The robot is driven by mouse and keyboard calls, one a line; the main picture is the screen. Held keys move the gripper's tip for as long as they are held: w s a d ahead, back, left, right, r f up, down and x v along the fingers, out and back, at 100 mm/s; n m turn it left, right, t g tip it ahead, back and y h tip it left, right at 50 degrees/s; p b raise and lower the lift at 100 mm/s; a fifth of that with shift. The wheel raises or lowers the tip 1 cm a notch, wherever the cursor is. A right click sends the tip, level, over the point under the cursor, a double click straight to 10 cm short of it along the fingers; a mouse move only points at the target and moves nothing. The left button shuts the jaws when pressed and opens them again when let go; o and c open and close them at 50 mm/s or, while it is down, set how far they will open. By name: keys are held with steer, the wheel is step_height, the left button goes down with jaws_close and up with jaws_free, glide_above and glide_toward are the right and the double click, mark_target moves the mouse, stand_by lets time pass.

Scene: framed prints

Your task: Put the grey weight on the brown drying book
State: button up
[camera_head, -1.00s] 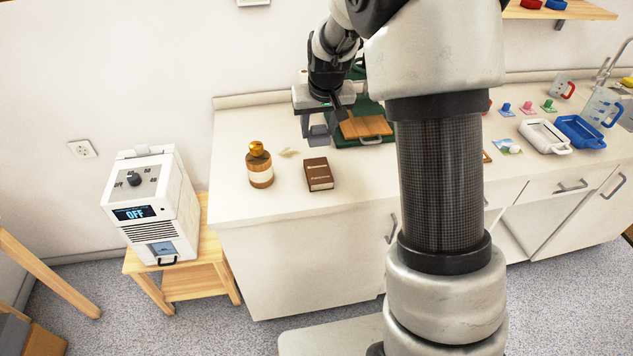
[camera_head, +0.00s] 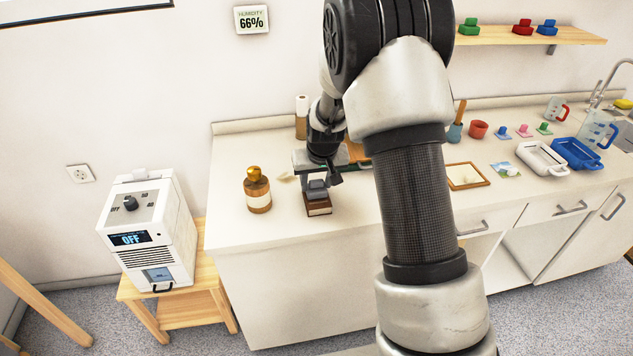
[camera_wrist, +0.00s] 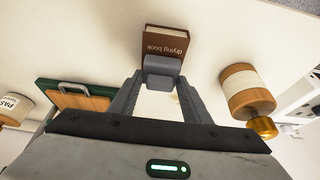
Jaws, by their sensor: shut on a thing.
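The brown drying book (camera_head: 318,209) lies on the white counter near its front edge. In the wrist view the book (camera_wrist: 178,42) shows its "drying book" lettering just beyond my fingertips. My gripper (camera_head: 315,185) is shut on the grey weight (camera_head: 317,191), a small grey block. In the wrist view the weight (camera_wrist: 163,65) sits between the tips of my gripper (camera_wrist: 160,76) and overlaps the book's near edge in the picture. In the head view the weight is over the book; whether they touch I cannot tell. My gripper hides part of the book.
A wooden board (camera_wrist: 82,102) lies on the other side. A frame (camera_head: 467,176) and trays (camera_head: 577,153) are farther right. The counter's front edge is close to the book.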

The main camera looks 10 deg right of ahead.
steer(key=shift+f, duration=0.1)
steer(key=o, duration=1.3)
steer(key=shift+o, duration=0.2)
